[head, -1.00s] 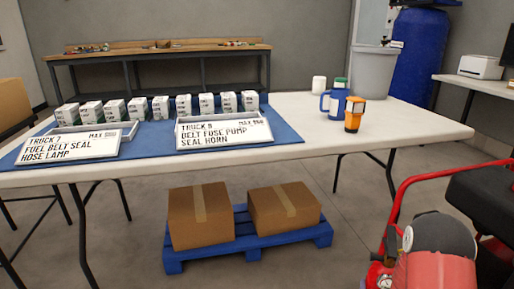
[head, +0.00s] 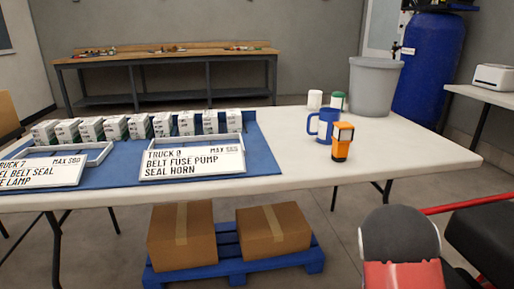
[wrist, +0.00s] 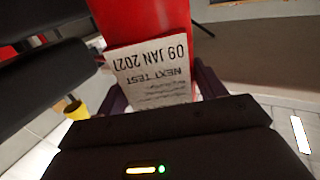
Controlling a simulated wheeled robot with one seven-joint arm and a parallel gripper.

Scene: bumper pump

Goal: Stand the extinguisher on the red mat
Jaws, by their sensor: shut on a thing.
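The extinguisher (wrist: 138,22) is a red cylinder at the top middle of the wrist view. Its white tag (wrist: 152,75) reads "NEXT TEST 09 JAN 2027" upside down. My gripper (wrist: 160,85) is shut on the extinguisher, with a dark finger on either side of it. Its ends are outside the wrist view, so I cannot tell what is under it. In the head view I cannot clearly pick out the gripper or the extinguisher. I see no red mat in either view.
A white table (head: 310,187) crosses the head view, bearing boxes, signs, a blue mug (head: 322,125) and an orange device (head: 342,142). A blue pallet (head: 235,268) with two cartons stands beneath. A red bar (head: 465,203) and black shapes crowd the lower right.

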